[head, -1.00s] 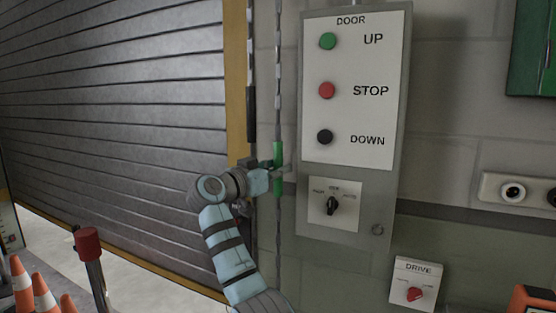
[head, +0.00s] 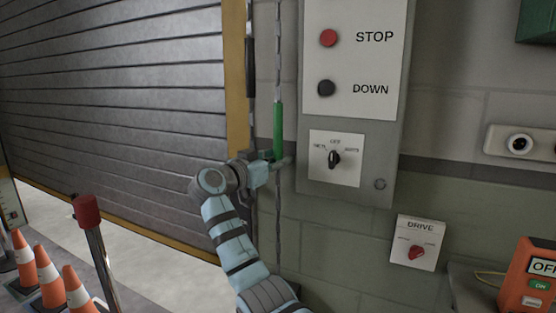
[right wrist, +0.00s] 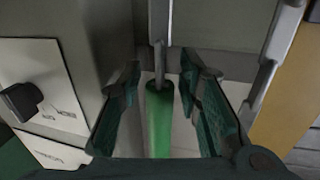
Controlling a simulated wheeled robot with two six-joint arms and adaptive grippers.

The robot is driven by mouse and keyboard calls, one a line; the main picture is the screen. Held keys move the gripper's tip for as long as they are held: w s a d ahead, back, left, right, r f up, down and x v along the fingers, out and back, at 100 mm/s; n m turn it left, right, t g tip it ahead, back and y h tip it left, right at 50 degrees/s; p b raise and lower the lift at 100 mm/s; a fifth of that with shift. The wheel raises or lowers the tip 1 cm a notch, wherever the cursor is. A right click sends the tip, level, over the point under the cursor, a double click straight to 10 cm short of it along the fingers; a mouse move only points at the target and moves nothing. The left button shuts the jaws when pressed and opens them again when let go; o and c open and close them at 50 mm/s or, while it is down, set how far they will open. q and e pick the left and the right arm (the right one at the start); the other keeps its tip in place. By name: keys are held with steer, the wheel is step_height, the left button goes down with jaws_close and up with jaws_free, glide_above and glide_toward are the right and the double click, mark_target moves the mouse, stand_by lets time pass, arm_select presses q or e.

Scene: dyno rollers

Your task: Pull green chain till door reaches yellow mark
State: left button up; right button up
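A hanging grey chain (head: 278,50) carries a green sleeve (head: 278,125) beside the control panel. My right gripper (head: 277,164) is at the lower end of this sleeve. In the right wrist view its two dark fingers (right wrist: 160,95) stand apart, with the green sleeve (right wrist: 158,125) between them and gaps on both sides. The grey slatted door (head: 110,100) is partly raised, with pale floor showing under its yellow bottom edge. A yellow upright strip (head: 235,80) borders the door; I cannot tell a separate yellow mark. My left gripper is not in view.
The panel (head: 395,150) with its STOP and DOWN buttons and a knob stands close right of the chain. A DRIVE switch (head: 417,242) is below it. Orange cones (head: 48,275) and a red-topped post (head: 88,212) stand at the lower left. An orange box (head: 527,290) is at the lower right.

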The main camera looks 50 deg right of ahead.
steer(key=shift+a, duration=0.1)
steer(key=a, duration=1.1)
steer(key=shift+s+a, duration=0.4)
steer(key=shift+s, duration=0.05)
